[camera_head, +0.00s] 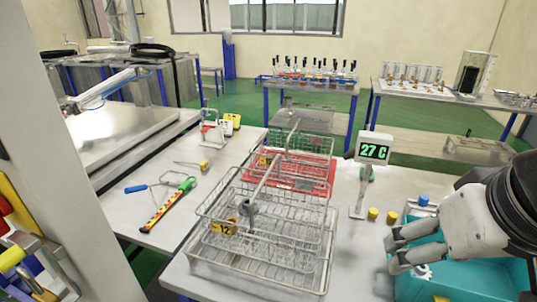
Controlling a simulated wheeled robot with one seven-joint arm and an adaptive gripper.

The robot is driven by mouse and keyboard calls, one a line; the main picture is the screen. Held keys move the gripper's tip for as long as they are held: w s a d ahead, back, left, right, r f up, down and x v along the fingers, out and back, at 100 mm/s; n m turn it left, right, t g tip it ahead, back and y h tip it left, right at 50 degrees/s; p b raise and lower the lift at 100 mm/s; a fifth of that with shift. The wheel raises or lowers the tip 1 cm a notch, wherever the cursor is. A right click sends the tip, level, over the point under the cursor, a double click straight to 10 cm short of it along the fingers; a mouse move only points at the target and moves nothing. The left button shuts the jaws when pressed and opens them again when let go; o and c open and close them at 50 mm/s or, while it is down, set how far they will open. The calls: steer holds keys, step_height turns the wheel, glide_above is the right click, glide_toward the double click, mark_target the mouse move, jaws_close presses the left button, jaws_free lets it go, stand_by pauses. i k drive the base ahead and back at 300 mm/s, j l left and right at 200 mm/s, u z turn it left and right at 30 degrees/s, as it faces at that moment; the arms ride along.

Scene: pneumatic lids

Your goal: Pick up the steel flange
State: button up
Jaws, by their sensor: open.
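A small pale metal piece (424,271), which looks like the steel flange, lies in the teal tray (462,285) at the lower right. It is small and partly covered, so I cannot be sure of its shape. My gripper (391,256) reaches in from the right over the tray's left part. Its fingers are apart, with nothing visible between them. The fingertips are near the tray's left edge, close to the pale piece. I cannot tell whether they touch anything. My gripper hides much of the tray's far side.
Wire baskets (262,230) stand left of the tray on the bench. A display reading 27 C (374,150) stands behind my gripper, with yellow caps (373,214) and a blue-topped item (423,201) nearby. Bare bench lies between baskets and tray.

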mark_target(243, 207)
steer(key=i+j+u, duration=0.1)
steer(key=i+j, duration=0.25)
steer(key=j, duration=0.15)
steer(key=i+j+u, duration=0.1)
steer(key=i+j, duration=0.25)
steer(key=j, duration=0.1)
